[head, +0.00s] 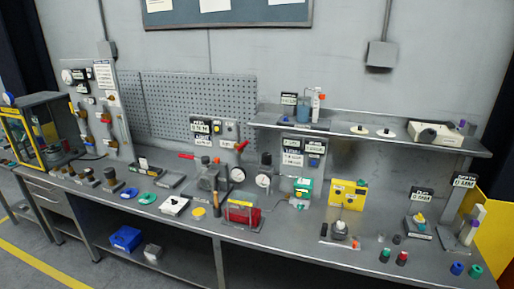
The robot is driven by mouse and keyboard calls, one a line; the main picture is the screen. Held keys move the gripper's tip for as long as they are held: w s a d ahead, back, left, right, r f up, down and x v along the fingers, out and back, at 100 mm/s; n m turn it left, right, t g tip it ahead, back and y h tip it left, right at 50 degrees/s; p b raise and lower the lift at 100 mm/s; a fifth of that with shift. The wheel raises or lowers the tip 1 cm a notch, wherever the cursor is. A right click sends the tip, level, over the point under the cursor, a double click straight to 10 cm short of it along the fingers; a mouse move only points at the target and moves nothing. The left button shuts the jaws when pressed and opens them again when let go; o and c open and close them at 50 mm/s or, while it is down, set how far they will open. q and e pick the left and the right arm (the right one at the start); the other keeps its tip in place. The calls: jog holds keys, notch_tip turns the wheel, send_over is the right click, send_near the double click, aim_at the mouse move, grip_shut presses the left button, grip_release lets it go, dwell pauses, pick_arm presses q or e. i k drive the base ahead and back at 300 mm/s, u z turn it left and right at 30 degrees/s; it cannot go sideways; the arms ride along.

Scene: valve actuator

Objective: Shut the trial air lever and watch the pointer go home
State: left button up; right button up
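A red-handled lever (241,146) stands tilted up at the middle of the bench, on a grey panel with labels. A second red handle (186,155) lies nearly level to its left. I cannot tell from the small labels which is the trial air lever. A round white gauge (237,174) sits below the first lever, and another white gauge (264,181) is just right of it. Their pointers are too small to read. A grey valve body (208,178) stands left of the gauges. Neither of my grippers is in view.
A yellow-framed cabinet (40,130) stands at left. Bare bench shows along the front edge.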

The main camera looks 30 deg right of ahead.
aim_at(236, 150)
jog(key=z, duration=0.8)
jog(key=i, duration=1.3)
jog(key=u, duration=0.25)
